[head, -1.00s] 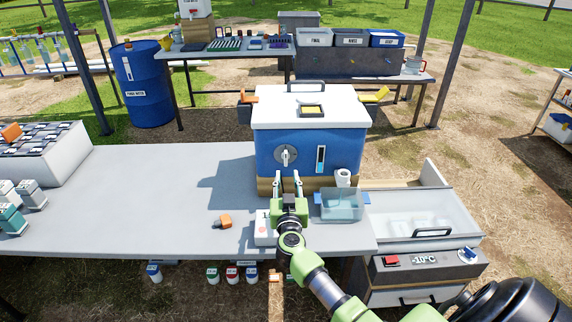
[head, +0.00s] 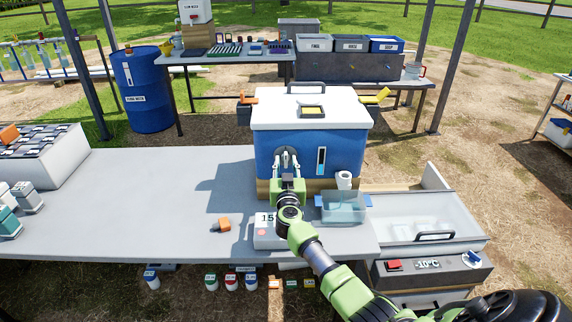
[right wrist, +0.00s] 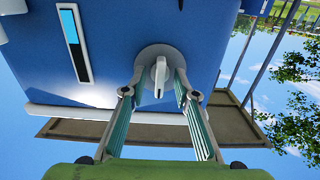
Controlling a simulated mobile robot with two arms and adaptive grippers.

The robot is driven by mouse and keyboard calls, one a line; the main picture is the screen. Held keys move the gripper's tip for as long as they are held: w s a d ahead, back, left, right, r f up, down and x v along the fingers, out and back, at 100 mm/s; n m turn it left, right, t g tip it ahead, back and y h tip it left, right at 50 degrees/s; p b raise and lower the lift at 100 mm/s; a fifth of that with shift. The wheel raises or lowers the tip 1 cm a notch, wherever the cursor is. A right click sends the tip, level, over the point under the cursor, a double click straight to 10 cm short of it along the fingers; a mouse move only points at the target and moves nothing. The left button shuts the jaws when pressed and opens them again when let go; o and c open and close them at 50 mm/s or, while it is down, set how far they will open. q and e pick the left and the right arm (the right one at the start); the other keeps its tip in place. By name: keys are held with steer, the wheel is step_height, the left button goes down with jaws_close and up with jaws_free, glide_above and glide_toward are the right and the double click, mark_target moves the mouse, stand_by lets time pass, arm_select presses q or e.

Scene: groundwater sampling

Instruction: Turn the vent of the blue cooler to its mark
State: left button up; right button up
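The blue cooler (head: 340,155) with its white lid stands at the back edge of the grey table. Its vent is a round grey disc with a white lever knob, on the cooler's front left; in the right wrist view the vent knob (right wrist: 160,76) sits between the fingers. My right gripper (head: 286,159) is at the vent, hiding part of it in the head view. In the right wrist view the right gripper (right wrist: 160,92) is open, with a finger on each side of the knob and gaps visible. I cannot make out the mark. My left gripper is not in view.
A white scale (head: 268,232) sits below my right arm, and a clear blue-tinted bin (head: 343,208) is to its right. An orange-capped item (head: 221,225) lies on the table. A freezer chest (head: 425,225) stands at the right. The table's left middle is clear.

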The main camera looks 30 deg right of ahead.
jaws_close()
steer(key=m, duration=0.2)
steer(key=shift+m, duration=0.3)
steer(key=m, duration=0.3)
steer(key=shift+m, duration=0.4)
steer(key=m, duration=0.5)
steer(key=shift+f+m+b, duration=0.1)
steer(key=shift+m+b, duration=0.25)
steer(key=shift+m, duration=0.05)
steer(key=m, duration=0.5)
steer(key=shift+m, duration=0.4)
jaws_free()
